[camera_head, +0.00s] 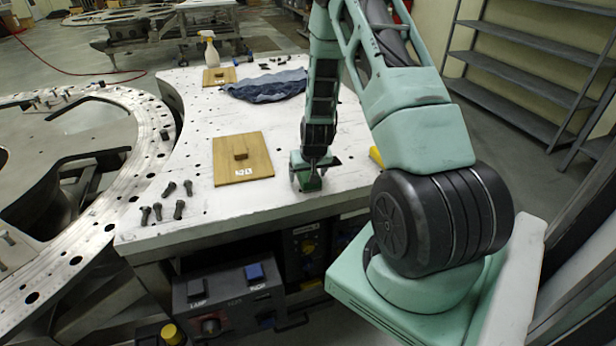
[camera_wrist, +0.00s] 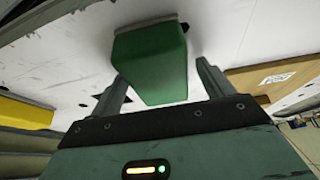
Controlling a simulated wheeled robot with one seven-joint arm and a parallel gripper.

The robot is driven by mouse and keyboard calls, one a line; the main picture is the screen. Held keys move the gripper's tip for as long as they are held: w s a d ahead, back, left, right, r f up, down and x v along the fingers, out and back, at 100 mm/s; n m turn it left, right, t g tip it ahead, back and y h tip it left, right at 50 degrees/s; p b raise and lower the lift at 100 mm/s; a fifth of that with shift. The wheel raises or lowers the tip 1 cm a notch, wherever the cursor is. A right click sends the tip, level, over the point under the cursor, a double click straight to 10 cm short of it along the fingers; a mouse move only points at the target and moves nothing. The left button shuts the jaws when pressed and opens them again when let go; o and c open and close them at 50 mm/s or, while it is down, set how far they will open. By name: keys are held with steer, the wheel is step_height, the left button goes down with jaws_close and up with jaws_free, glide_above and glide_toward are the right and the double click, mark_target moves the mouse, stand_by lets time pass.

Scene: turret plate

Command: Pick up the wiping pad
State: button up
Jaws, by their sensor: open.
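A green block (camera_wrist: 150,62), which looks like the wiping pad, stands on the white table between the two fingers of my gripper (camera_wrist: 161,74). The fingers are apart on either side of it, and I see a gap at the left finger; contact at the right one is hard to tell. In the head view my gripper (camera_head: 308,172) points down near the table's right side, and it largely hides the green block (camera_head: 311,184).
A wooden board (camera_head: 256,165) with a small block lies to the left. Dark bolts (camera_head: 180,209) stand near the front left corner. A blue cloth (camera_head: 265,88), a spray bottle (camera_head: 209,50) and another board (camera_head: 212,77) are farther back. A yellow thing (camera_head: 376,156) is just right.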

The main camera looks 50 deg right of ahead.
steer(key=shift+f+b, duration=0.3)
steer(key=shift+b, duration=0.05)
stand_by(0.5)
steer(key=c, duration=1.1)
